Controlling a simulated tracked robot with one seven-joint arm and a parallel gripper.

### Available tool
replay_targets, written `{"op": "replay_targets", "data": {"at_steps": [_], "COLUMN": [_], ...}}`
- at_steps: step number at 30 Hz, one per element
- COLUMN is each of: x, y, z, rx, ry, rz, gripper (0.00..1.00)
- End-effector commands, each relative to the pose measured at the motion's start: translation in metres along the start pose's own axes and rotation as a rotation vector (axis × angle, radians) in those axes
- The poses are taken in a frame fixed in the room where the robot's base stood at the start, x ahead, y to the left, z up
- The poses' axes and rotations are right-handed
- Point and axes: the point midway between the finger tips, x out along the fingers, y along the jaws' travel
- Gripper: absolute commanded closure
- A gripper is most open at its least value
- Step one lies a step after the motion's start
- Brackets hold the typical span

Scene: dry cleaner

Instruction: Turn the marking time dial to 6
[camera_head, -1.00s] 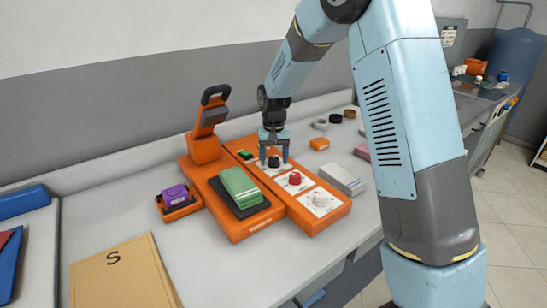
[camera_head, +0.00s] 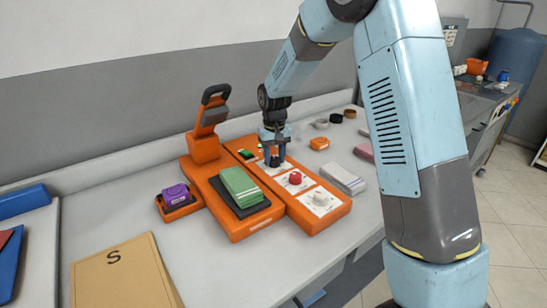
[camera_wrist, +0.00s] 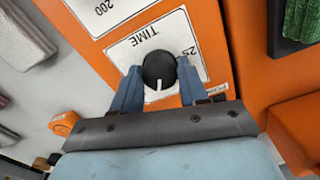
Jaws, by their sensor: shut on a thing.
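The marking time dial is a black knob (camera_wrist: 159,67) on a white plate printed "TIME" (camera_wrist: 138,45), which appears upside down in the wrist view. Its white pointer mark faces my gripper's palm. My gripper (camera_wrist: 159,78) has one blue finger on each side of the knob and is shut on it. Part of a "25" shows beside the knob; the other scale figures are hidden or out of view.
A red dial (camera_head: 295,178) and a white dial (camera_head: 320,198) sit nearer on the same panel. Beside it are a green cloth stack (camera_head: 239,187) on a black pad, an orange upright lever (camera_head: 206,140), a purple block (camera_head: 175,192) and a grey-white stack (camera_head: 342,178).

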Motion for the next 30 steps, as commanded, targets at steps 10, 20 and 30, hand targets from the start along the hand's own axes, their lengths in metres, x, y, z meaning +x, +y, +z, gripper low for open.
{"op": "replay_targets", "data": {"at_steps": [10, 20, 30], "x": [0.0005, 0.0003, -0.0088], "y": [0.0, 0.0004, 0.0006], "z": [0.0011, 0.0007, 0.0001], "rx": [-0.027, -0.026, -0.025], "ry": [-0.003, -0.002, 0.0], "rz": [0.0, 0.0, 0.0], "gripper": [0.87, 0.32, 0.32]}}
